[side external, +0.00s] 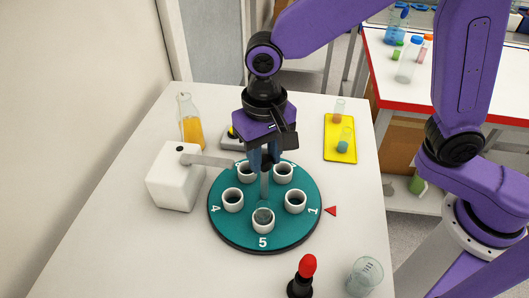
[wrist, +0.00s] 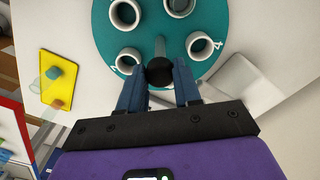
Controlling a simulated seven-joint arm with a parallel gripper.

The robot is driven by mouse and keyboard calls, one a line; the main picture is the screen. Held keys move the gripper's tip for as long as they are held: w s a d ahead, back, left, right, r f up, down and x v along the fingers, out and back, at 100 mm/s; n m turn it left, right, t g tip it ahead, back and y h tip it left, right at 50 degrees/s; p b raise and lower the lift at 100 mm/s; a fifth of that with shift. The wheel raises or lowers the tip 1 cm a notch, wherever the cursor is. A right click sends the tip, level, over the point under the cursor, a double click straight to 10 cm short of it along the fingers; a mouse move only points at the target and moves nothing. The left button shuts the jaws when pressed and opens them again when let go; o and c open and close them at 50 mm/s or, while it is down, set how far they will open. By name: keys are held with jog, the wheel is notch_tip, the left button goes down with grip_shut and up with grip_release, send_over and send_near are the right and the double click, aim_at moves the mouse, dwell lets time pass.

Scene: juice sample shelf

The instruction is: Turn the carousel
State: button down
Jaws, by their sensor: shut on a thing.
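The carousel (side external: 263,245) is a teal disc with a ring of several white cup holders and white numerals. The numeral 1 is at its right, beside a red triangle marker (side external: 331,210) on the table; 5 is at the front and 4 at the left. A grey post (side external: 264,187) rises from its middle. In the wrist view the post ends in a black ball knob (wrist: 159,71). My gripper (side external: 265,163) is over the disc's centre, its blue fingers shut on the knob. My gripper and wrist hide part of the disc's back in the side view.
A white dispenser box (side external: 174,180) stands left, its arm reaching over the disc. A flask of orange liquid (side external: 190,125) is behind it. A yellow tray (side external: 341,152) with vials lies back right. A red-topped black object (side external: 305,275) and a glass beaker (side external: 364,276) stand in front.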

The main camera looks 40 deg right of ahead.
jog(key=shift+m, duration=9.1)
jog(key=shift+r+m, duration=0.1)
jog(key=shift+m, duration=0.5)
jog(key=c, duration=0.8)
grip_release()
